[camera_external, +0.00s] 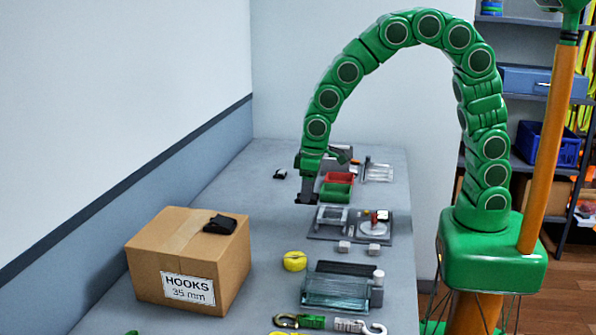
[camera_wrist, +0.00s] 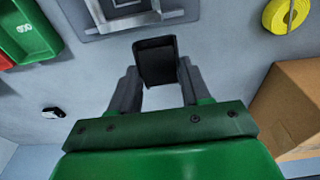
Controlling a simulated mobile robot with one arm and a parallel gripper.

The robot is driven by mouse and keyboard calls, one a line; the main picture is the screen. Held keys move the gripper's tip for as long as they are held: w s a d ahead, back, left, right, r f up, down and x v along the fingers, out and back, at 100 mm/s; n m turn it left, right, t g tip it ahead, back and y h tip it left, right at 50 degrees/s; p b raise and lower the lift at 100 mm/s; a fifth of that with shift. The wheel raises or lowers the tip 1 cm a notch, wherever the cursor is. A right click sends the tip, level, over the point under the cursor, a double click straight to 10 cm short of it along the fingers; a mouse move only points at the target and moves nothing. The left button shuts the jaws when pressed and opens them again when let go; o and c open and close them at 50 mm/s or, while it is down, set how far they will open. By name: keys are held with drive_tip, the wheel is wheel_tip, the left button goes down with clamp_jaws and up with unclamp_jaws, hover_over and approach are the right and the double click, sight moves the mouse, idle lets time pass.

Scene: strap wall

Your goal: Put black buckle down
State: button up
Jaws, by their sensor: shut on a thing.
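My gripper (camera_external: 306,196) hangs over the grey table, left of the fixture plate in the external view. In the wrist view my gripper (camera_wrist: 158,72) is shut on a black buckle (camera_wrist: 155,60), held between the two grey fingers. In the external view the held buckle blends with the dark fingers, and its height above the table is hard to tell. Another black buckle-like piece (camera_external: 220,225) lies on top of the cardboard box (camera_external: 160,255), labelled HOOKS 35 mm. The box also shows at the right of the wrist view (camera_wrist: 290,108).
A grey fixture plate (camera_external: 322,234) holds several parts. Red (camera_external: 338,178) and green (camera_external: 335,192) bins stand behind it. A yellow strap roll (camera_external: 294,261) sits near the box. A small black-and-white piece (camera_external: 280,174) lies farther back. Table (camera_external: 262,215) between box and gripper is clear.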

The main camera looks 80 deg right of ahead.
drive_tip(key=s+a+r, duration=0.2)
drive_tip(key=s+a, duration=0.1)
drive_tip(key=s, duration=0.3)
drive_tip(key=s+a+r, duration=0.3)
drive_tip(key=s, duration=0.2)
approach(292, 246)
drive_tip(key=shift+s+d+f, duration=0.35)
drive_tip(key=shift+s+d, duration=0.05)
drive_tip(key=shift+w+a+f, duration=0.2)
drive_tip(key=shift+w+f, duration=0.4)
drive_tip(key=shift+f, duration=0.15)
drive_tip(key=shift+w+a+f, duration=0.1)
drive_tip(key=shift+w+f, duration=0.1)
drive_tip(key=shift+f, duration=1.6)
drive_tip(key=o, duration=1.1)
drive_tip(key=shift+f, duration=0.1)
